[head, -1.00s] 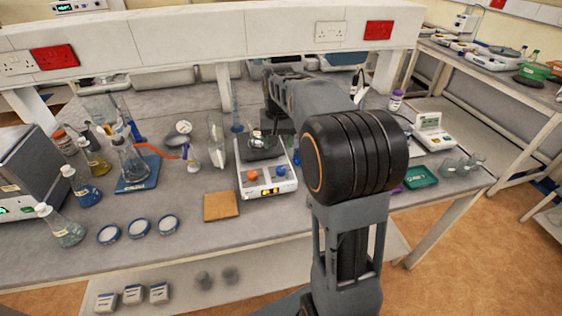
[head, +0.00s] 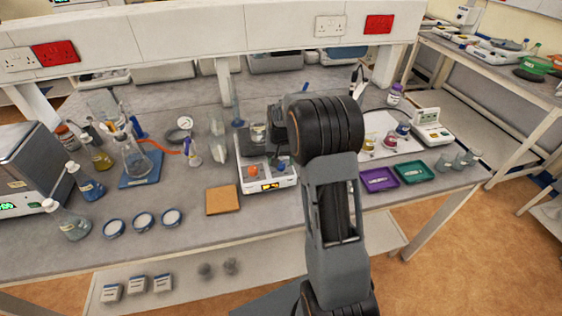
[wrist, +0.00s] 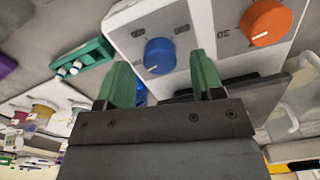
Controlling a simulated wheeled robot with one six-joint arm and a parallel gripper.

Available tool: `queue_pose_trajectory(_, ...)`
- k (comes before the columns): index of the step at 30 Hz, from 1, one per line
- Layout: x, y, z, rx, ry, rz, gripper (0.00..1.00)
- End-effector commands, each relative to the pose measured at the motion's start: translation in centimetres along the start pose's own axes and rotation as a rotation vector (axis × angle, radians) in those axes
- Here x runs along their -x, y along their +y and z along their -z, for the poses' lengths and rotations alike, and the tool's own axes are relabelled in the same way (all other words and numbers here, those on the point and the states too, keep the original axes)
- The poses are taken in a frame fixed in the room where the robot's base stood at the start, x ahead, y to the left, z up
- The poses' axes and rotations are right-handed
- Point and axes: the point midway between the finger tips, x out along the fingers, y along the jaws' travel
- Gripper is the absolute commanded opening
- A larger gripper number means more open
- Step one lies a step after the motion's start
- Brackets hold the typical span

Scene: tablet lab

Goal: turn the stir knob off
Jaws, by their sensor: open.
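The white hotplate stirrer (head: 268,186) stands on the bench with an orange knob (head: 253,172) and a blue knob (head: 280,163) on its front. In the wrist view the blue knob (wrist: 160,56) shows between my fingertips in the picture, with a white pointer mark low on its face. The orange knob (wrist: 266,22) is to its right. I cannot read which knob is labelled stir. My gripper (wrist: 160,62) is open, its two green fingers apart and nothing between them that I can see gripped. In the head view my arm hides most of the gripper.
A beaker (head: 258,132) stands on the stirrer's plate. A brown square pad (head: 223,200) lies at front left. A purple tray (head: 380,179) and a green tray (head: 413,172) are to the right. Flasks (head: 132,158) crowd the left. The bench front left of the pad holds round dishes (head: 144,221).

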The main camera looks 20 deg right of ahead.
Motion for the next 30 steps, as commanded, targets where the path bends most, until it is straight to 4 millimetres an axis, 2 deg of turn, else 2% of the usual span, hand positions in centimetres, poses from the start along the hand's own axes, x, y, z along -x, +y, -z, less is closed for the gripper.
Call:
queue_pose_trajectory(6,-1.3,0.0,0.0,0.000,0.000,0.000,0.61)
queue_pose_trajectory(16,-1.5,0.0,0.0,0.000,0.000,0.000,0.61)
queue_pose_trajectory(30,-1.5,0.0,0.0,0.001,0.001,0.000,0.16)
